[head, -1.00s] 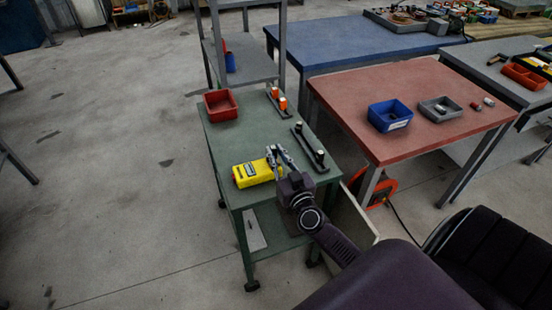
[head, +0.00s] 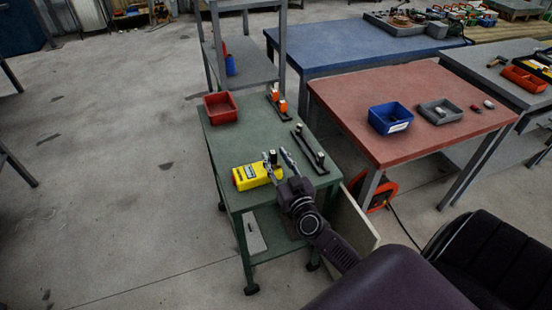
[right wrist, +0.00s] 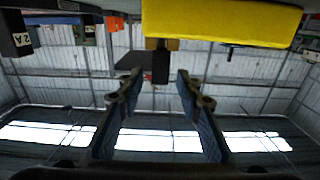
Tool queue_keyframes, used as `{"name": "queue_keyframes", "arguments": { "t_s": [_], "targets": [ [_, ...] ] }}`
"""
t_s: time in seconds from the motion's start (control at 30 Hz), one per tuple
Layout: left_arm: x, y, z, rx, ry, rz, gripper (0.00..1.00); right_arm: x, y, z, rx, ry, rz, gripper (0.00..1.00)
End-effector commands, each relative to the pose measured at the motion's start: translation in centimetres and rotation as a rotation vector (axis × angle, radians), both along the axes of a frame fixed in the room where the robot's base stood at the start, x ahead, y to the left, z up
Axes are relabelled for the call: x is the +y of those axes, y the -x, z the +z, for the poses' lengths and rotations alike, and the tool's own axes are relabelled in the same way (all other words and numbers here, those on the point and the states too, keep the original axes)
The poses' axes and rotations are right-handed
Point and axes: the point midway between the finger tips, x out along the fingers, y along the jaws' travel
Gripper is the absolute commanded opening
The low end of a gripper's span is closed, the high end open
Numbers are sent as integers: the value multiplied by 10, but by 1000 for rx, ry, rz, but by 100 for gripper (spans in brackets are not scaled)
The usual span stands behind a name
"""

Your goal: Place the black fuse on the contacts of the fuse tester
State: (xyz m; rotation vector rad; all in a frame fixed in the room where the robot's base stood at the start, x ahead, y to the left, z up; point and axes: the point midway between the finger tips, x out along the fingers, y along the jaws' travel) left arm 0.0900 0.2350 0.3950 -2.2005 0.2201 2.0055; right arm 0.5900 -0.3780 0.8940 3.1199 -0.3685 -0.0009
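The yellow fuse tester (head: 250,177) lies on the green cart; it also shows at the top of the right wrist view (right wrist: 220,22). A black fuse with a pale top (head: 273,157) stands at the tester's right end. In the right wrist view the black fuse (right wrist: 160,68) sits against a brass-coloured contact (right wrist: 160,44), between my fingertips with gaps on both sides. Whether it touches every contact is hidden. My right gripper (head: 281,162) is open around the fuse; its spread fingers also show in the right wrist view (right wrist: 158,76). My left gripper is not in view.
The green cart (head: 238,140) also carries a red bin (head: 220,107), a black holder with an orange fuse (head: 277,97) and another black holder (head: 308,150) with a labelled black block. The red table (head: 420,85) stands close to the right, with a blue bin (head: 390,118).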

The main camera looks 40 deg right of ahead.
Motion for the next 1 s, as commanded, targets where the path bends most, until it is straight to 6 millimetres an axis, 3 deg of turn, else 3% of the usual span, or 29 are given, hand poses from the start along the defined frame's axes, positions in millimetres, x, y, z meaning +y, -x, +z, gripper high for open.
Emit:
{"name": "queue_keyframes", "arguments": {
  "t_s": [0.2, 0.37, 0.8, 1.0],
  "targets": [
    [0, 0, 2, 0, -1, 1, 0, 0, 0, 2, 0, 0, 0, 33],
    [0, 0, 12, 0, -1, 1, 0, 0, 1, 17, -1, -1, 0, 33],
    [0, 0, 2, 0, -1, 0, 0, 20, 84, 9, 3, 0, 0, 33],
    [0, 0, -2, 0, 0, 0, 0, 26, 108, 10, 2, 0, -1, 33]
  ]
}}
